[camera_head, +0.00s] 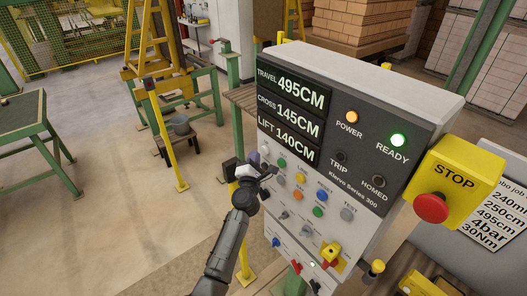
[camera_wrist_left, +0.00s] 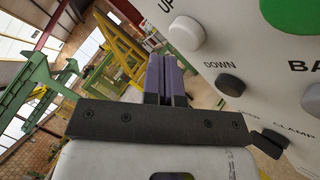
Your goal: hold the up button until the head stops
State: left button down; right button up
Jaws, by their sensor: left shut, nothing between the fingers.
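The control panel (camera_head: 385,128) shows TRAVEL 495CM, CROSS 145CM and LIFT 140CM. Its POWER lamp is lit orange and READY is lit green; TRIP and HOMED are dark. My left gripper (camera_head: 231,167) is shut and empty, beside that edge. Its purple fingers (camera_wrist_left: 166,58) appear left of the up button, with no contact visible. My right gripper is out of view.
A yellow box with a red STOP button (camera_head: 431,208) sticks out at the panel's right. Other buttons and switches crowd the panel's lower face, including a green button (camera_wrist_left: 295,12). A yellow post (camera_head: 172,150) and green table (camera_head: 32,128) stand at left. Floor between them is open.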

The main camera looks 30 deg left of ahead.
pick_arm(q)
jog(key=shift+w, duration=0.2)
dwell(0.6)
jog(key=shift+w+d, duration=0.1)
jog(key=shift+w, duration=0.1)
jog(key=shift+w+d+b, duration=0.15)
jog(key=shift+w+b, duration=0.25)
dwell(2.1)
dwell(3.7)
jog(key=shift+s+a+p, duration=0.25)
jog(key=shift+s+p, duration=0.4)
jog(key=shift+s, duration=0.15)
